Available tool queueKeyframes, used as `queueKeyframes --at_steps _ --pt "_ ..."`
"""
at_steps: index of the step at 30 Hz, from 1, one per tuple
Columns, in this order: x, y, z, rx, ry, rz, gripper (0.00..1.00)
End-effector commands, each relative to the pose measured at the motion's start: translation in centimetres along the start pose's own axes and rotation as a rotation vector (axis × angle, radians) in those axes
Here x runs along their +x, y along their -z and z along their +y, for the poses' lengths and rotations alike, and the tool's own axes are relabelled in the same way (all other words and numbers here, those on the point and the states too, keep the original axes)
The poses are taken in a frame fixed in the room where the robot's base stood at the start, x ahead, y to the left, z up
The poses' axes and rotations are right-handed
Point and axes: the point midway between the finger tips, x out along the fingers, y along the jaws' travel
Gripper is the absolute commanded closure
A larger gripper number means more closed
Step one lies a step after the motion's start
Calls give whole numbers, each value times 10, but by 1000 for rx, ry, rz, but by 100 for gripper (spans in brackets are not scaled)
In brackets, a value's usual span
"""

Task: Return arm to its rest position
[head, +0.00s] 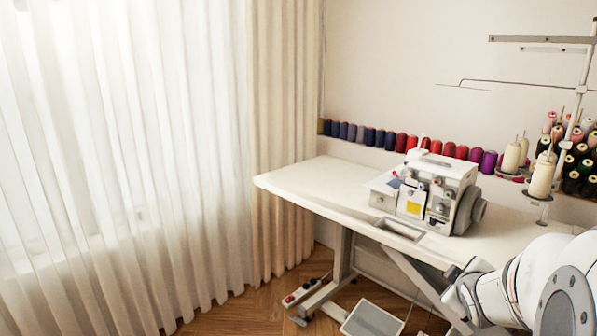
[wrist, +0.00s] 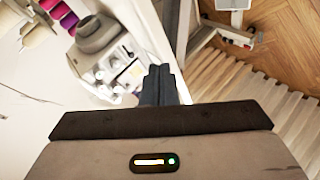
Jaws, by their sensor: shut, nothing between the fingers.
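My gripper (wrist: 158,82) shows in the wrist view with its two dark fingers together and nothing between them. The fingers point past the edge of the white sewing table (wrist: 20,125). In the head view my white arm comes in at the lower right, in front of the right part of the table (head: 325,182). The fingertips cannot be made out clearly in the head view. A white overlock sewing machine (head: 437,185) stands on the table, apart from my arm. It also shows at the upper left of the wrist view (wrist: 100,40).
Thread spools (head: 390,140) line the wall ledge, and a thread stand (head: 545,175) rises at the right. White curtains (head: 120,150) hang at the left. A foot pedal (head: 372,318) and a power strip (head: 300,292) lie on the wooden floor (head: 235,311) below the table.

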Motion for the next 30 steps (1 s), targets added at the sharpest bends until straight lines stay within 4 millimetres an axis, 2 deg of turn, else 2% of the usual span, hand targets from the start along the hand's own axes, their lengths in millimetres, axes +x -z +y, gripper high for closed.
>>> queueKeyframes --at_steps 1,5,6,12,16,18,21,30 --pt "-30 25 9 63 43 -34 100" --pt "-85 54 -4 249 168 -153 100" --pt "-104 62 -10 306 210 -192 100" --pt "-205 96 -42 534 422 -393 100" --pt "-255 105 -60 616 526 -501 100" --pt "-272 107 -66 640 562 -543 100" --pt "-285 107 -72 658 590 -577 100" --pt "-286 106 -75 662 595 -587 100"
